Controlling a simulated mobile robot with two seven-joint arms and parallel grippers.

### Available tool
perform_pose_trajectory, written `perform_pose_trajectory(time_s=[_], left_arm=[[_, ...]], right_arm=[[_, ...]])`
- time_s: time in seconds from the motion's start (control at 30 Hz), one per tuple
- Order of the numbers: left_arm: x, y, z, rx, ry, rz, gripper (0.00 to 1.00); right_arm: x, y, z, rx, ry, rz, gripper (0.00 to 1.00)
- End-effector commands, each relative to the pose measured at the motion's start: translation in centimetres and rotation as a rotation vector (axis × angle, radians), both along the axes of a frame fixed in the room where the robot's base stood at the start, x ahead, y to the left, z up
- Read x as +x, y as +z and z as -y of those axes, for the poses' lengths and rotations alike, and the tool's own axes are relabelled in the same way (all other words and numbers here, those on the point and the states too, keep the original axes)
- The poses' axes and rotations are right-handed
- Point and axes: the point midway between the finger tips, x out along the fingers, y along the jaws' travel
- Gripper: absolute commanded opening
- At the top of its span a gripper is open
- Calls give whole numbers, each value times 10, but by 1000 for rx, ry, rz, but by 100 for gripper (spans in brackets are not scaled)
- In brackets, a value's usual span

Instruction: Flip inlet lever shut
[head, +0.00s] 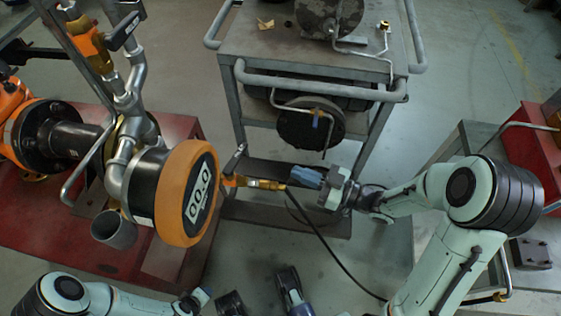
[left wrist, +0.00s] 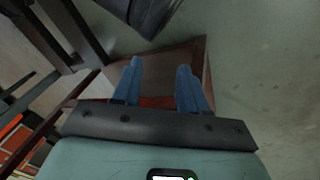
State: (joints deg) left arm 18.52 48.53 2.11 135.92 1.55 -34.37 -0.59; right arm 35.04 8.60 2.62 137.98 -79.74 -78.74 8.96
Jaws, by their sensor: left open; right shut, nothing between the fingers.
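A brass valve (head: 252,183) juts right from beside the big orange-rimmed round housing (head: 182,193). Its grey lever (head: 235,158) stands up, tilted to the right. A second brass valve (head: 90,42) with a black lever (head: 124,31) sits on the upper pipe. I cannot tell from labels which lever is the inlet one. My right gripper (head: 306,178) is shut and empty, its blue fingers just right of the first valve's end; contact is unclear. My left gripper (left wrist: 160,72) is open and empty in the left wrist view, with red metal surface beyond its fingers.
The housing and pipes (head: 125,130) stand on a red bench (head: 40,225). A grey metal cart (head: 250,45) with rails stands behind. A black hose (head: 325,238) runs from the first valve toward the lower right. Another red object (head: 530,145) is at far right.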

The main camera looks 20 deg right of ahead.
Motion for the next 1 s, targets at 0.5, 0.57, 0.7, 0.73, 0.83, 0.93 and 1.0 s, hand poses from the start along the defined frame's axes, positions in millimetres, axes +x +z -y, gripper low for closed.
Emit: perform_pose_trajectory(time_s=[0.5,0.57,0.7,0.73,0.83,0.93,1.0], left_arm=[[-35,-42,-8,-1,11,-124,43],[-41,-46,-9,-1,12,-141,43],[-49,-52,-10,-2,14,-170,43],[-50,-53,-11,-3,14,-174,43],[-52,-54,-11,-4,15,-181,43],[-53,-54,-11,-4,15,-182,43],[-53,-54,-11,-4,15,-182,43]], right_arm=[[77,-1,-68,2,1,-1,0],[84,-1,-74,2,1,-2,0],[95,-1,-83,2,-1,-3,0],[96,0,-84,2,-1,-1,0],[99,0,-86,0,-2,-3,0],[100,0,-87,0,-2,-3,0],[100,0,-87,0,-2,-3,0]])
